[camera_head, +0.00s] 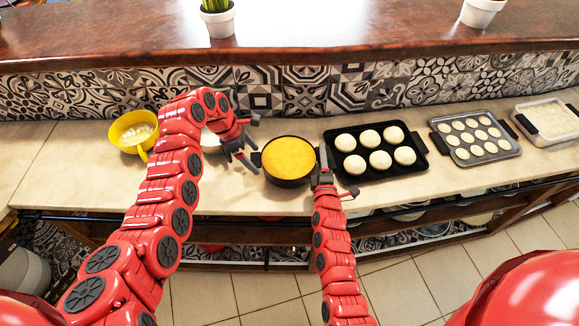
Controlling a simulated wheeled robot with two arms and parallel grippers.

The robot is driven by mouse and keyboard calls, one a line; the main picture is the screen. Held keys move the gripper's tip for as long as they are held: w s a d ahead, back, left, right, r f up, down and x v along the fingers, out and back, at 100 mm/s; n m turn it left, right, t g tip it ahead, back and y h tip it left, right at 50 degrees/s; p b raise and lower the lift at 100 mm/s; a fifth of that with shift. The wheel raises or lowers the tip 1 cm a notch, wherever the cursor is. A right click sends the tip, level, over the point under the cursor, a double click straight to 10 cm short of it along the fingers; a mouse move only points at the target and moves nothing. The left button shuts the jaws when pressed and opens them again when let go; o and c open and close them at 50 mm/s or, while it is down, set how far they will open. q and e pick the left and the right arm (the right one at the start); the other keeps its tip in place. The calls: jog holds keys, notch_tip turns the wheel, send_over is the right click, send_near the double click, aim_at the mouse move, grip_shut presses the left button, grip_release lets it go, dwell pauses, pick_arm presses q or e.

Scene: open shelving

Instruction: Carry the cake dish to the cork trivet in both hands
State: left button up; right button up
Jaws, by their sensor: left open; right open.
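The cake dish (289,158) is a round black pan with a flat golden cake in it. It stands on the counter, with a small handle on its left and right sides. My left gripper (246,159) is open just left of the dish, its fingers near the left handle. My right gripper (324,170) is open at the dish's right side, close to the right handle. I cannot tell whether either gripper touches a handle. I see no cork trivet; my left arm hides part of the counter.
A yellow bowl (126,122) stands at the left. A white round piece (209,142) is partly hidden behind my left arm. A tiled wall is behind.

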jog(key=shift+s, duration=0.25)
pick_arm(q)
jog(key=v, duration=1.1)
jog(key=shift+r, duration=0.25)
pick_arm(e)
jog(key=s, duration=1.1)
jog(key=shift+s+a, duration=0.25)
jog(key=shift+a, duration=0.15)
pick_arm(q)
jog(key=shift+s+a, duration=0.1)
jog(key=shift+a, duration=0.05)
